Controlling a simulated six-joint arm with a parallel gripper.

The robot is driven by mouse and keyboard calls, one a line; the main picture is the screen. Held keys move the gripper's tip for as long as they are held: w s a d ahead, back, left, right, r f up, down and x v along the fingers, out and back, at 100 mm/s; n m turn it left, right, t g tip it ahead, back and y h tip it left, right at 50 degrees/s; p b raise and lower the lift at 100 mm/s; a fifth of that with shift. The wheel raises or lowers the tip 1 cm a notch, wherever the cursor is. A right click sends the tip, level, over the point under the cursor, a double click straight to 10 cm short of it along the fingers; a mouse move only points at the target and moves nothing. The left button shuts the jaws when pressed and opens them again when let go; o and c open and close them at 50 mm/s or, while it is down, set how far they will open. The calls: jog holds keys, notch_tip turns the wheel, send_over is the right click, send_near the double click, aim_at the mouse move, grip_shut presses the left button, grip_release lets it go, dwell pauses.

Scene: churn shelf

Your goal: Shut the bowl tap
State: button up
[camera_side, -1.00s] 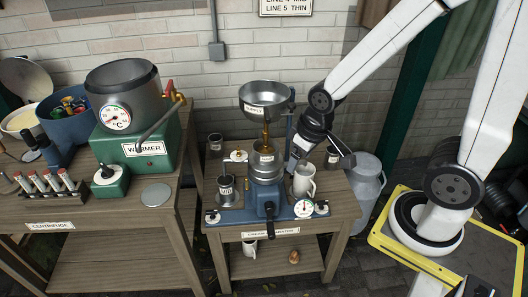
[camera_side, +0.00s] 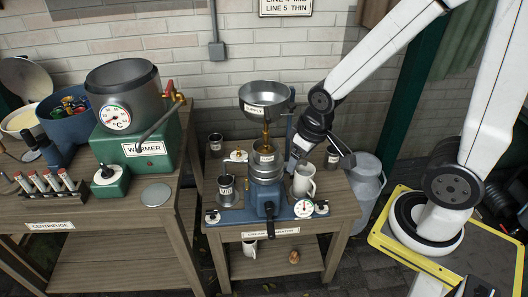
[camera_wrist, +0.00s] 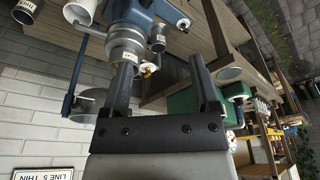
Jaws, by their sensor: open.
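The steel supply bowl (camera_side: 265,93) sits high on a blue post above the separator (camera_side: 266,168) on the right-hand bench. A small brass tap (camera_side: 266,131) hangs under the bowl; its handle position is too small to tell. My gripper (camera_wrist: 161,64) is open and empty in the wrist view, a dark finger on each side. In the side view it is just right of the blue post, at about separator height. In the wrist view the bowl (camera_wrist: 85,104) shows beyond the left finger, which covers part of it; the tap cannot be made out there.
A white jug (camera_side: 304,181) and a dark cup (camera_side: 332,157) stand close below my gripper. Another dark cup (camera_side: 226,190) and a dial (camera_side: 304,208) are on the same bench. The green warmer (camera_side: 140,148) is on the left bench. The wall stands behind.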

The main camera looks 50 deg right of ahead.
jog(key=c, duration=0.3)
notch_tip(320, 180, up, 8)
jog(key=f+m+g, duration=0.1)
jog(key=m+g, duration=0.1)
jog(key=m, duration=0.7)
send_over(267, 111)
jog(key=shift+s+a+r, duration=0.25)
jog(key=shift+s+a, duration=0.05)
jog(key=shift+a, duration=0.05)
jog(key=shift+w+d+r+g, duration=0.25)
jog(key=shift+w+d+g, duration=0.05)
jog(key=shift+w+d, duration=0.05)
jog(key=shift+f, duration=0.1)
jog(key=shift+f, duration=3.8)
jog(key=shift+c, duration=0.3)
